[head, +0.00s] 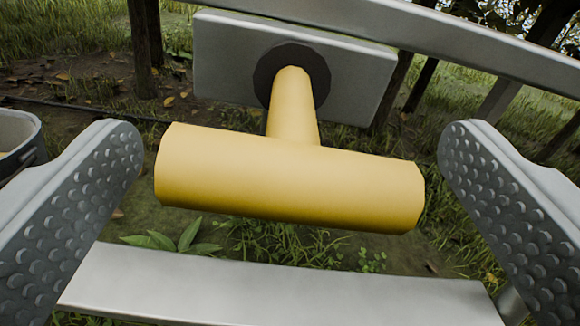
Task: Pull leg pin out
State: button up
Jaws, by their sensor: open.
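The leg pin (290,178) is a yellow T-shaped handle in the middle of the head view. Its stem runs back into a dark round collar (268,78) on a grey metal block (225,65). The pin sits in the collar, with its crossbar lying nearly level and tilted slightly down to the right. My gripper (292,165) is open, with one dimpled grey finger on each side of the crossbar. A gap shows between each finger and the crossbar's ends in the picture. The part of the pin inside the block is hidden.
A grey metal rail (440,40) crosses above the block, and a flat pale bar (270,290) crosses below the handle. A grey container (22,150) shows at the left edge, partly cut off. Grass, soil and dark trunks (146,45) lie behind.

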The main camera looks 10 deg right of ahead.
jog(key=s+a, duration=0.1)
jog(key=s, duration=1.6)
jog(key=shift+s+a, duration=0.15)
jog(key=shift+a, duration=0.1)
